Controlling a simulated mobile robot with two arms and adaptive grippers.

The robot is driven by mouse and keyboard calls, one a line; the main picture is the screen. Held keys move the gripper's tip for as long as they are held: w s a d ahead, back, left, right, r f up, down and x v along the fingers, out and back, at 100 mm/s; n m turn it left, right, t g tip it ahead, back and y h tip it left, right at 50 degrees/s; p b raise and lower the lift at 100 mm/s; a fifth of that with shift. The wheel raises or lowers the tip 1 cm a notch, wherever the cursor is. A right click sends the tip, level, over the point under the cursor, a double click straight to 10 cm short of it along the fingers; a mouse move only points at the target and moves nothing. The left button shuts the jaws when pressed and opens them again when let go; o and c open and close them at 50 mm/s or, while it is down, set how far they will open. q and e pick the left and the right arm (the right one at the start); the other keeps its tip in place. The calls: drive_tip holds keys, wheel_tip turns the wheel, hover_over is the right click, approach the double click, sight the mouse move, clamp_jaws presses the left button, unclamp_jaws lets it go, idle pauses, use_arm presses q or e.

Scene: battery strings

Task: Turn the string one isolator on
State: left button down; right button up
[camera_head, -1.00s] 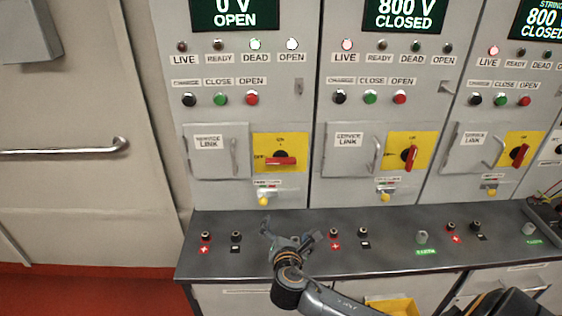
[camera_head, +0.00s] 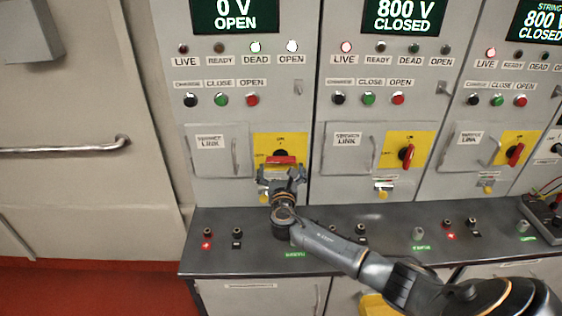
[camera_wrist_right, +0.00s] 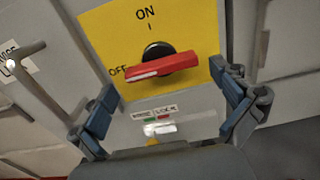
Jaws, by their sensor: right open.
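The string one isolator is a red handle (camera_head: 281,160) on a yellow plate (camera_head: 296,141) in the leftmost cabinet. Its handle lies horizontal, pointing to OFF. In the right wrist view the red handle (camera_wrist_right: 160,67) shows close up, with ON marked above it on the yellow plate (camera_wrist_right: 190,28). My right gripper (camera_head: 282,172) is in front of and just below the handle. In the right wrist view my right gripper (camera_wrist_right: 166,92) is open, its blue-padded fingers spread to either side below the handle, apart from it. My left gripper is not in view.
The string one display (camera_head: 235,15) reads 0 V OPEN. The neighbouring isolators (camera_head: 406,153) stand turned upright on cabinets showing 800 V CLOSED. A service link door handle (camera_head: 235,155) juts out at left. A grey ledge (camera_head: 215,262) with terminals runs below.

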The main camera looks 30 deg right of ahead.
sight(281, 159)
drive_tip(key=shift+x, duration=1.15)
drive_tip(key=shift+c, duration=0.2)
drive_tip(key=c, duration=0.9)
drive_tip(key=shift+o, duration=0.2)
